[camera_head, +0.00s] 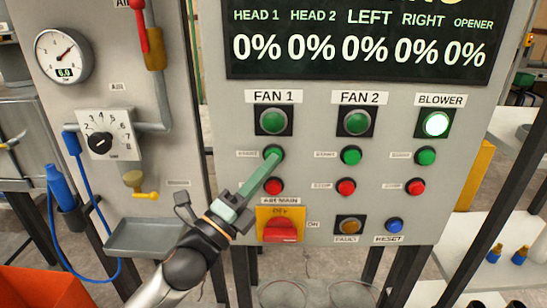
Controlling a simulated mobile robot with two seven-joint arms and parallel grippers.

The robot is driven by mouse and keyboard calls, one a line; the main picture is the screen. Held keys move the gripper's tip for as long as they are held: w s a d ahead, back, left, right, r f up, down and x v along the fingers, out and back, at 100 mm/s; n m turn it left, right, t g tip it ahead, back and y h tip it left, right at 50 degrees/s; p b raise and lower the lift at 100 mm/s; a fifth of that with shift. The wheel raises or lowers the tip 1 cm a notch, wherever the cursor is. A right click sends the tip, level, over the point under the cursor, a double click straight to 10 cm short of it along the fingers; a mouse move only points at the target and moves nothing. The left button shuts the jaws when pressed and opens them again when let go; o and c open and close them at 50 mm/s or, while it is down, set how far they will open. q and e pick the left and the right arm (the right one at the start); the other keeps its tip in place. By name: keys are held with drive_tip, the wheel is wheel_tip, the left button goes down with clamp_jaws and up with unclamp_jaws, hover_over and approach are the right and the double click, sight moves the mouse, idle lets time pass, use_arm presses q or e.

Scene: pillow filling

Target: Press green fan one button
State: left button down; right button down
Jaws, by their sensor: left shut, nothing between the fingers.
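The green start button of fan 1 (272,150) sits on the grey panel under the "FAN 1" label and its round green lamp (272,121). The fan 1 lamp looks unlit. My left gripper (272,162) comes up from below, shut and empty, with its green fingers together. Its tips overlap the lower part of the start button; I cannot tell whether they touch or press it. The red fan 1 stop button (274,186) is just right of the fingers. My right gripper is not in view.
Fan 2's green start button (351,155) and the blower's (427,155) are to the right; the blower lamp (436,124) glows. A red main switch (281,226) is below. A display (360,40) above reads 0% throughout. A grey tray (150,237) juts out at left.

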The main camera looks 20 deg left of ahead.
use_arm(q)
drive_tip(key=shift+w+a, duration=0.1)
drive_tip(key=shift+w, duration=0.2)
idle(0.5)
drive_tip(key=shift+s+d, duration=0.25)
drive_tip(key=shift+s, duration=0.65)
drive_tip(key=shift+s+d, duration=0.25)
drive_tip(key=shift+s, duration=0.55)
drive_tip(key=shift+s+d, duration=0.2)
drive_tip(key=shift+s, duration=0.6)
drive_tip(key=shift+s+d, duration=0.25)
drive_tip(key=shift+s, duration=0.55)
